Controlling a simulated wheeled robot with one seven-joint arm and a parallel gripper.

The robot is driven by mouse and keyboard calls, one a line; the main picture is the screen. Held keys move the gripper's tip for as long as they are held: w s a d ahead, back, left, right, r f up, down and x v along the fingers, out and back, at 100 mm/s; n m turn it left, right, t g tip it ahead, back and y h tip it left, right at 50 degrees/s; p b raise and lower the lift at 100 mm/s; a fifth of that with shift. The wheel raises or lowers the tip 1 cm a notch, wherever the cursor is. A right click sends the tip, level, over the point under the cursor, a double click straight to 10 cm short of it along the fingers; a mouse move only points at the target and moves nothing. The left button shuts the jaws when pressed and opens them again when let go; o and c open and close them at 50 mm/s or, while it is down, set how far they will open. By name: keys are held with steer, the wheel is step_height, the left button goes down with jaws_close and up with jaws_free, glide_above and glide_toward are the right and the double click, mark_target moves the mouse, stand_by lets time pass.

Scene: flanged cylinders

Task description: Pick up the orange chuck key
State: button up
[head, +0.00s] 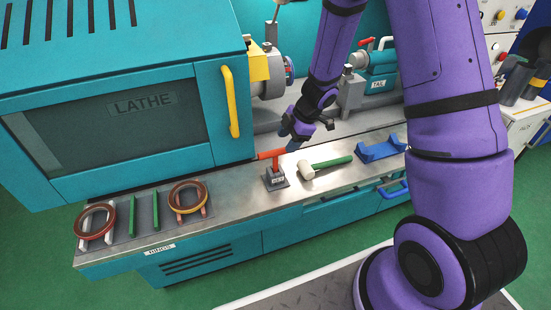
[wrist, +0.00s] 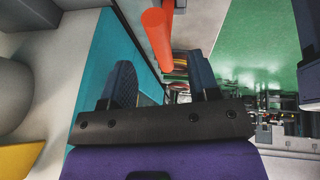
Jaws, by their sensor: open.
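The orange chuck key (head: 276,163) stands upright in a small grey labelled holder (head: 277,183) on the metal ledge in front of the lathe. Its orange crossbar lies level at the top. My gripper (head: 292,146) is at the right end of this crossbar, coming down from the upper right. In the wrist view the orange bar (wrist: 169,55) shows in the gap between the two dark blue fingers of my gripper (wrist: 162,68), with clear space around it. The gripper is open and holds nothing. I cannot tell whether a finger touches the bar.
A mallet with a green handle (head: 332,163) lies just right of the holder. A blue cradle (head: 380,150) sits farther right. Ring-shaped parts (head: 95,221) and green bars (head: 145,212) are at the left. The lathe door with its yellow handle (head: 231,102) stands behind left.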

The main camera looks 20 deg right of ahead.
mark_target(280, 150)
steer(key=shift+x, duration=3.1)
steer(key=shift+s+a, duration=0.15)
steer(key=shift+c, duration=0.4)
steer(key=shift+r, duration=0.1)
jaws_close()
